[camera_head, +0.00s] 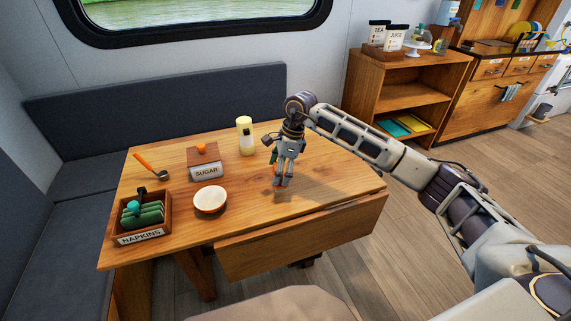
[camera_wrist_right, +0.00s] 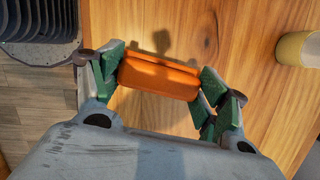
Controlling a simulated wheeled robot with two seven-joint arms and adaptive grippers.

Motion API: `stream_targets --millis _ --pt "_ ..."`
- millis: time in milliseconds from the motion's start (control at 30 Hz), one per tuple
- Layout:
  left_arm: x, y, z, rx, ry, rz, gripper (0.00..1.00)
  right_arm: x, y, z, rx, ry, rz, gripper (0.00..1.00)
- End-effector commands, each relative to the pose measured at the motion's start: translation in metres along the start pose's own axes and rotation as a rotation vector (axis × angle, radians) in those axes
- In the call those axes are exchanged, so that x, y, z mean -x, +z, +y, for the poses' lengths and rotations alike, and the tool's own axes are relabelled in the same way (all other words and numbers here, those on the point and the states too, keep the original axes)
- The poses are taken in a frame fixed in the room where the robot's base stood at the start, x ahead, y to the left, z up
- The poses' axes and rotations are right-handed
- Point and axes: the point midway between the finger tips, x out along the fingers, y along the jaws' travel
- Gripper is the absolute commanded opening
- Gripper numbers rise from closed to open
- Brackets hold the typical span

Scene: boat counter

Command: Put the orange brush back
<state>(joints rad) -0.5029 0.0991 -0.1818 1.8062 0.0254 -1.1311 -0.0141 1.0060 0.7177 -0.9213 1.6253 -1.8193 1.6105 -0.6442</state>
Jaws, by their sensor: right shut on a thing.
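The orange brush (camera_wrist_right: 158,77) is between the green-padded fingers of my right gripper (camera_wrist_right: 160,80) in the right wrist view. The fingers close on its two ends. In the head view my right gripper (camera_head: 281,180) points down over the right part of the wooden table (camera_head: 330,190). Only a little orange shows at its fingertips there. A shadow lies on the table near it. I cannot tell whether the brush touches the table. My left gripper is out of view.
On the table are a sugar box (camera_head: 207,169), a white bowl (camera_head: 210,201), a napkin box (camera_head: 142,232), an orange-handled ladle (camera_head: 152,165) and a pale yellow bottle (camera_head: 245,135). A wooden shelf (camera_head: 405,85) stands behind right. The table's right end is clear.

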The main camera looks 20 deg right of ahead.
Motion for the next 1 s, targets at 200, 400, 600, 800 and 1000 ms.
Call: stream_targets --millis 200,400,600,800,1000 --pt "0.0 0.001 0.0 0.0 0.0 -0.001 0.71 -0.009 0.015 0.014 0.232 0.066 -0.001 0.52" --pt "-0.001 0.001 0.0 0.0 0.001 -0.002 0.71 -0.017 0.027 0.027 0.452 0.126 -0.001 0.52" --pt "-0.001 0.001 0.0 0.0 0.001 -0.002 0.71 -0.024 0.038 0.041 0.677 0.188 -0.001 0.52" --pt "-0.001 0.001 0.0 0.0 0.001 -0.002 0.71 -0.031 0.049 0.055 0.906 0.251 0.0 0.52" --pt "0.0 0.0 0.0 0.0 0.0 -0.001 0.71 -0.037 0.059 0.07 1.138 0.316 0.001 0.52"
